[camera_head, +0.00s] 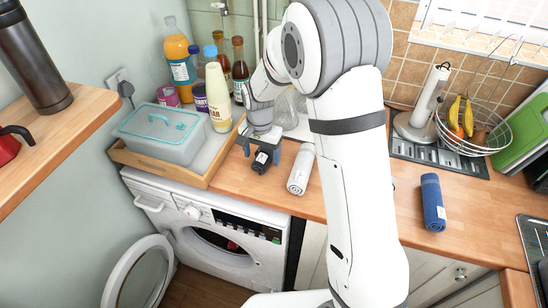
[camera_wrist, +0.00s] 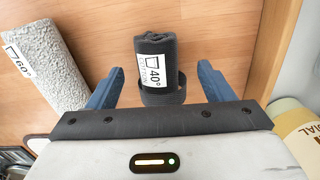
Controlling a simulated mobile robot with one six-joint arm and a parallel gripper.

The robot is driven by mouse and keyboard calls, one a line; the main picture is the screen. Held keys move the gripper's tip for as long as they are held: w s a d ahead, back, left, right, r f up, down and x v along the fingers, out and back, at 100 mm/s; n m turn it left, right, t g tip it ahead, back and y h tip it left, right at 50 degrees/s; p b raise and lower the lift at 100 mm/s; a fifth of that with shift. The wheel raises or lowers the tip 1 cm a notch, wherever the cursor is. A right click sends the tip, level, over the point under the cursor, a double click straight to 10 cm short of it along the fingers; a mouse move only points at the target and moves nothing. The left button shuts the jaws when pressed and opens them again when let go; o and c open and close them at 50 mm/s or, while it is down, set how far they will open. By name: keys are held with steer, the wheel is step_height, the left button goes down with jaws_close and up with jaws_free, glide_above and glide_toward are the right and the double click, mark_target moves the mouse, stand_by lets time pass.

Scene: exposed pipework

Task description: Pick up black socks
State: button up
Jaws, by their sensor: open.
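The black socks (camera_head: 262,158) are a small dark roll with a white "40°" label, lying on the wooden counter left of my arm. In the wrist view the black socks (camera_wrist: 157,68) are upper centre, with a dark band at the near end. My gripper (camera_head: 263,142) is over the socks. In the wrist view its blue fingers (camera_wrist: 156,84) are open, one on each side of the near end of the roll, with gaps between. The far end of the roll extends beyond the fingertips.
A grey-white "60°" roll (camera_head: 301,170) lies close by to the right, and a blue roll (camera_head: 432,202) farther right. A wooden tray (camera_head: 165,169) with a lidded box (camera_head: 163,134) and bottles stands left. The counter's front edge is near, above the open washing machine (camera_head: 205,222).

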steer(key=shift+f, duration=0.5)
steer(key=c, duration=1.1)
